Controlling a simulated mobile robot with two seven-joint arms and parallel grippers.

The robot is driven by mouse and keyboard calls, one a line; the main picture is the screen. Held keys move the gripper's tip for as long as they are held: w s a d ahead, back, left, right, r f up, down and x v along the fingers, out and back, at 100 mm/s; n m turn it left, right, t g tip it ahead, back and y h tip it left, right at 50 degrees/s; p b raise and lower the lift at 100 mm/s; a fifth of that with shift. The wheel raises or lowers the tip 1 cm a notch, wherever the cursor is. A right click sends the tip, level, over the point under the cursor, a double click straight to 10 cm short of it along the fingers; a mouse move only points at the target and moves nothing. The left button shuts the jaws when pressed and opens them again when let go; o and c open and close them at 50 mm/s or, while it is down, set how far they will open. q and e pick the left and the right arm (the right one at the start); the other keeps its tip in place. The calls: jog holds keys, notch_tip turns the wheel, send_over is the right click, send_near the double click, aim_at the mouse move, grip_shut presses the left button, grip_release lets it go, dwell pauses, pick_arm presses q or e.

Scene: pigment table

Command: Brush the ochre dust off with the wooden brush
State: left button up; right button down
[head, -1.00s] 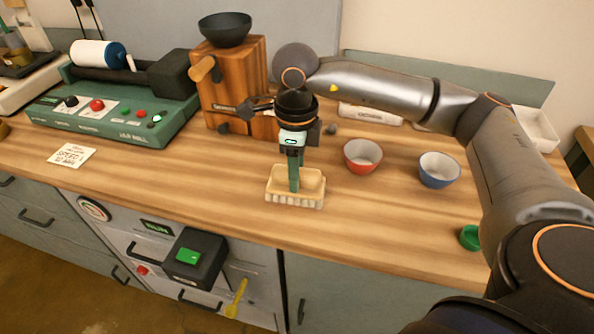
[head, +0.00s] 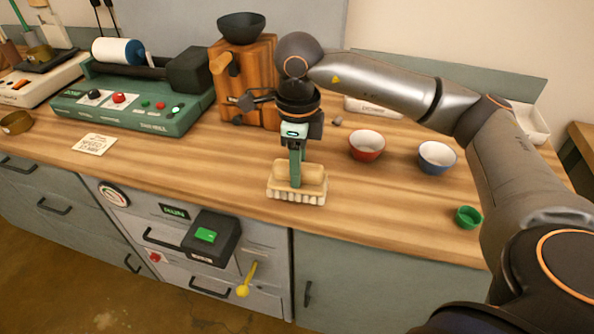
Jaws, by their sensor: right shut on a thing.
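The wooden brush (head: 312,182) is a pale block with light bristles along its lower edge. It is at the middle of the wooden worktop, near the front edge, bristles down. My right gripper (head: 296,172) points straight down and is shut on the brush from above. The bristles look to be on or just above the worktop; I cannot tell which. I cannot make out ochre dust on the worktop. My left gripper is not in view.
A red bowl (head: 367,145), a blue bowl (head: 436,157) and a green cup (head: 468,217) stand to the right. A wooden grinder (head: 262,75) stands behind the gripper. A green jar mill (head: 130,108) and a paper card (head: 94,144) are at left.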

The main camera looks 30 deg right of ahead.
notch_tip(320, 180, up, 3)
jog(key=shift+p, duration=0.8)
jog(key=shift+r+p, duration=0.65)
jog(key=shift+r, duration=0.35)
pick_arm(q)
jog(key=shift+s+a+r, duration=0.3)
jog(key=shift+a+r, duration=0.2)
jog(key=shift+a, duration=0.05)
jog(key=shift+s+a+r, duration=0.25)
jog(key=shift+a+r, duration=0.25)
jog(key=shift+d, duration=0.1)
